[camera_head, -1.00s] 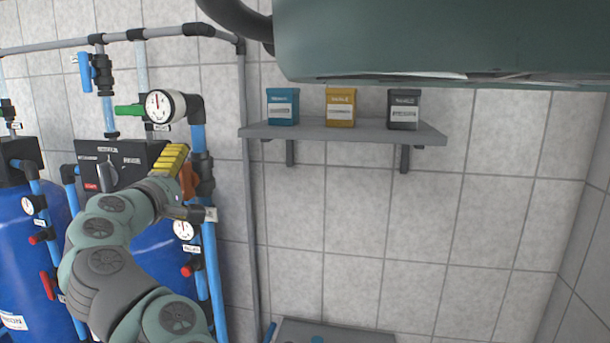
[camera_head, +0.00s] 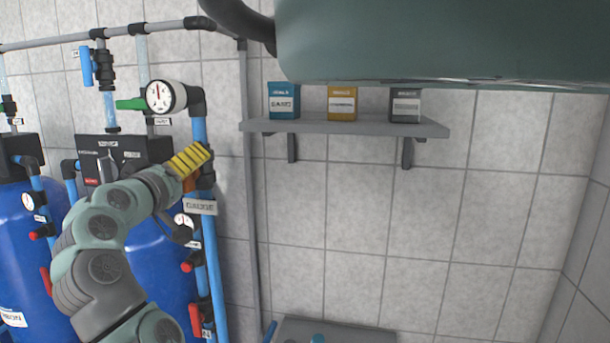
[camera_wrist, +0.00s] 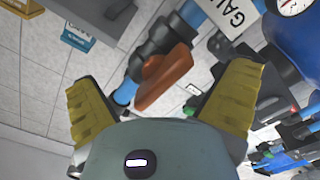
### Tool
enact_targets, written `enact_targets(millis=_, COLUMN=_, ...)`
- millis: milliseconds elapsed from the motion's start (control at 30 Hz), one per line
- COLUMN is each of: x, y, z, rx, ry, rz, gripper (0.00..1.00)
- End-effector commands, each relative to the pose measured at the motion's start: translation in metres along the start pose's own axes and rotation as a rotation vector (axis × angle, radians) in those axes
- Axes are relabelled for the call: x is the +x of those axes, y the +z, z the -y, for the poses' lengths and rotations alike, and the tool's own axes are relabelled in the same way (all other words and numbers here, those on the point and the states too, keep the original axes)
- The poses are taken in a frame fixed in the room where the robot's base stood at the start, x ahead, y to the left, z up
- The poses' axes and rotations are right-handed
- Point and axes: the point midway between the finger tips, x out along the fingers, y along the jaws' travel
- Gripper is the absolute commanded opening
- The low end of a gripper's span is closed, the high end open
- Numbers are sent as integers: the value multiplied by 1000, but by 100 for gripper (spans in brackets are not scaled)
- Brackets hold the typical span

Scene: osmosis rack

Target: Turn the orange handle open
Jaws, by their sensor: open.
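The orange handle (camera_wrist: 165,80) shows in the wrist view on a black valve fitted to a blue pipe. It lies between the two yellow fingers of my open gripper (camera_wrist: 160,88), slanting along the pipe; I cannot tell whether a finger touches it. In the head view my gripper (camera_head: 190,160) is at the pipe right of the black control box, and its yellow fingers hide most of the handle (camera_head: 189,184). A white label (camera_head: 201,207) sits just below the handle.
A pressure gauge (camera_head: 160,96) and a green handle (camera_head: 131,104) are close above my gripper. Blue tanks (camera_head: 150,265) and pipes stand behind and below it. A grey shelf (camera_head: 350,127) with three small boxes is to the right, with bare tiled wall beneath.

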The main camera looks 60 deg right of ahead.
Motion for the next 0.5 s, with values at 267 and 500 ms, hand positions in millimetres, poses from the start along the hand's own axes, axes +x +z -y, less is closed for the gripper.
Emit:
enact_targets(millis=267, x=1, y=0, z=-2, rx=297, ry=0, rz=5, gripper=100)
enact_targets(millis=500, x=1, y=-1, z=-4, rx=520, ry=1, rz=5, gripper=100)
